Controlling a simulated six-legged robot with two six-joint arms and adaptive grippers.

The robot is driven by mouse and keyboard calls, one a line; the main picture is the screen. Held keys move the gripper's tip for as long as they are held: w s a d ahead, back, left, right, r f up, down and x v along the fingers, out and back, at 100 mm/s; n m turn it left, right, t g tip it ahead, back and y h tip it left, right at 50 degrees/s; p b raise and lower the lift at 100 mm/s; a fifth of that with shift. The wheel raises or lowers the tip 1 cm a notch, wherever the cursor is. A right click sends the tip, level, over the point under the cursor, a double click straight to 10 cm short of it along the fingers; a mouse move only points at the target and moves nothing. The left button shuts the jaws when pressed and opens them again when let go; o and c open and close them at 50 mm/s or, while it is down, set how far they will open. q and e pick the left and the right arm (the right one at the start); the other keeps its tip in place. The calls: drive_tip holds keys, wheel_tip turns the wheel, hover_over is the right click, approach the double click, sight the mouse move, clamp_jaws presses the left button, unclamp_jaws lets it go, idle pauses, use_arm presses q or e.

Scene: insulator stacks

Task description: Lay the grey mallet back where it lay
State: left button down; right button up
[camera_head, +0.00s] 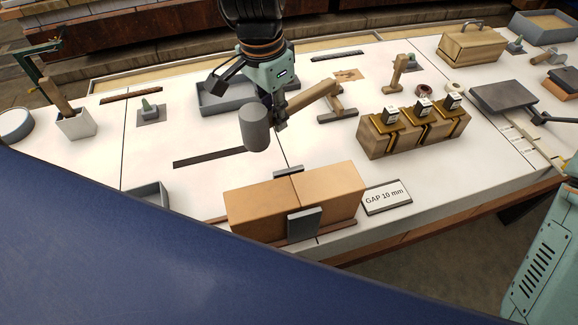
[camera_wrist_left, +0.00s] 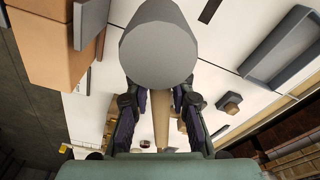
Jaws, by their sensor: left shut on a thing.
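My left gripper (camera_head: 278,122) is shut on the grey mallet and holds it above the white table. The mallet's grey cylindrical head (camera_head: 256,130) hangs at the left of the fingers. Its wooden handle (camera_head: 318,94) slants up to the right. In the left wrist view the mallet head (camera_wrist_left: 158,52) is large at the top, and the handle (camera_wrist_left: 160,118) runs between the fingers (camera_wrist_left: 158,105). A wooden stand (camera_head: 337,115) is on the table just right of the mallet. I cannot tell from these frames where the mallet lay. My right gripper is not in view.
Orange-brown blocks (camera_head: 295,200) with grey plates stand at the front, beside a "GAP 10 mm" sign (camera_head: 386,197). A grey tray (camera_head: 213,102) lies behind the gripper. Wooden blocks with brass clamps (camera_head: 415,132) stand to the right. White table is free left of the mallet, around a dark strip (camera_head: 208,157).

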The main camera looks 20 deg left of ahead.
use_arm(q)
drive_tip(key=shift+w+d, duration=0.15)
drive_tip(key=shift+d, duration=0.1)
drive_tip(key=shift+w+f, duration=0.1)
drive_tip(key=shift+f, duration=0.2)
drive_tip(key=f+b, duration=0.1)
drive_tip(key=f, duration=0.1)
drive_tip(key=f+b, duration=0.1)
drive_tip(key=f, duration=0.2)
drive_tip(key=shift+a+f, duration=0.2)
drive_tip(key=shift+f, duration=0.1)
drive_tip(key=shift+d+f, duration=0.2)
drive_tip(key=shift+f, duration=0.2)
wheel_tip(320, 180, down, 3)
drive_tip(key=shift+a+f+b, duration=0.15)
drive_tip(key=shift+b, duration=0.4)
drive_tip(key=shift+f, duration=0.15)
